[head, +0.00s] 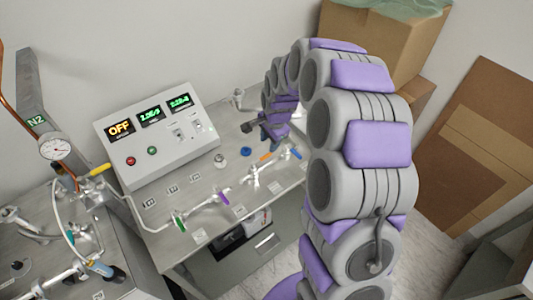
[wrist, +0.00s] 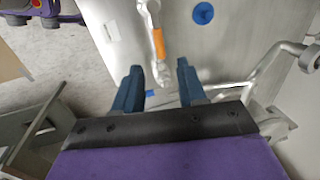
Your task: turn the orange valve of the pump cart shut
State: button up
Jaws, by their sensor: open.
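The orange valve handle (head: 265,157) is at the right part of the pump cart top (head: 210,180), on a silver pipe fitting. In the wrist view the orange handle (wrist: 158,43) points up the picture, roughly lengthwise, just ahead of the fingertips. My gripper (wrist: 158,64) is open, with two dark blue fingers on either side of the line of the handle. Nothing is held between them. I cannot tell how high the fingers are above the handle. In the head view my arm curls over the cart's right end, and the fingers are hard to make out.
A blue valve handle (head: 295,153) is right of the orange one. Purple (head: 223,198) and green (head: 180,223) handles are farther left. A blue round cap (wrist: 203,13) lies near. The control box (head: 155,135) stands behind. Cardboard boxes (head: 380,40) are at the right.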

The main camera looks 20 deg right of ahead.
aim_at(266, 155)
jog(key=f, duration=0.2)
jog(key=w+f, duration=0.1)
jog(key=f, duration=0.5)
jog(key=shift+w+a+b, duration=0.25)
jog(key=shift+b, duration=0.1)
jog(key=shift+c, duration=0.5)
grip_shut()
